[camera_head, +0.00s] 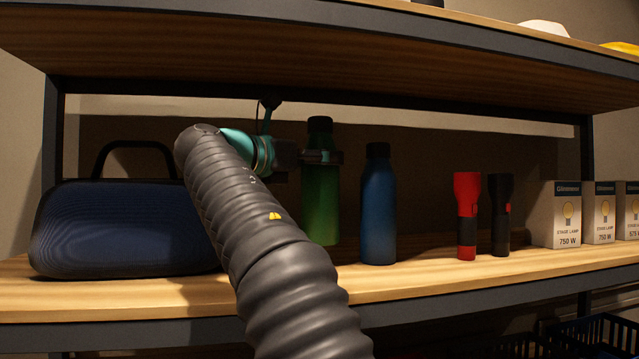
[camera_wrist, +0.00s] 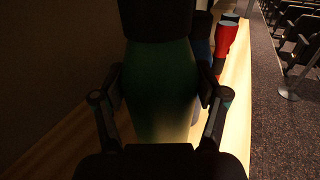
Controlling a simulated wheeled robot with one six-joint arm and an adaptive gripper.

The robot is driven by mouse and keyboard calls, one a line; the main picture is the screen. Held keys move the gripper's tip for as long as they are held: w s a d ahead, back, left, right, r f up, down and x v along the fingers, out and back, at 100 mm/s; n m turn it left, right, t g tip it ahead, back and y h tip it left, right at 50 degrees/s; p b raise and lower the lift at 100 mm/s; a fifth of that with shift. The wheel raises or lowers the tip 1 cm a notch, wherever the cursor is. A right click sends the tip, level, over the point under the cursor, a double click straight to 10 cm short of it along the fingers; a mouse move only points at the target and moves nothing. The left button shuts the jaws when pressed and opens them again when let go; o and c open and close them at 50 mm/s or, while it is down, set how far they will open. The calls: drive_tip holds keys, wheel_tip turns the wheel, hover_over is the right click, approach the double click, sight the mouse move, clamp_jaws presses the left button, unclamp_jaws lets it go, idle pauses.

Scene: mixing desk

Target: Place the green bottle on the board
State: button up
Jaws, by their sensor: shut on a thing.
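The green bottle (camera_head: 321,205) with a black cap is upright on the shelf side, left of the blue bottle, in the head view. My gripper (camera_head: 322,157) is shut on its upper part, just below the cap. In the wrist view the green bottle (camera_wrist: 163,90) fills the middle, with the gripper's fingers (camera_wrist: 161,100) on both sides of it. The bottle's base looks close to the wooden shelf board (camera_head: 420,280); I cannot tell whether it touches.
A blue bottle (camera_head: 378,210) stands close to the right. A red flashlight (camera_head: 467,215), a black flashlight (camera_head: 501,215) and lamp boxes (camera_head: 562,215) stand further right. An upper shelf (camera_head: 300,60) hangs low above.

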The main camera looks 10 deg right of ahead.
sight(318, 181)
drive_tip(key=shift+w+f+b, duration=0.1)
drive_tip(key=shift+f+b, duration=0.2)
drive_tip(key=shift+f, duration=1.85)
drive_tip(key=o, duration=1.8)
drive_tip(key=shift+a, duration=0.1)
drive_tip(key=v, duration=1.2)
drive_tip(key=shift+p, duration=0.3)
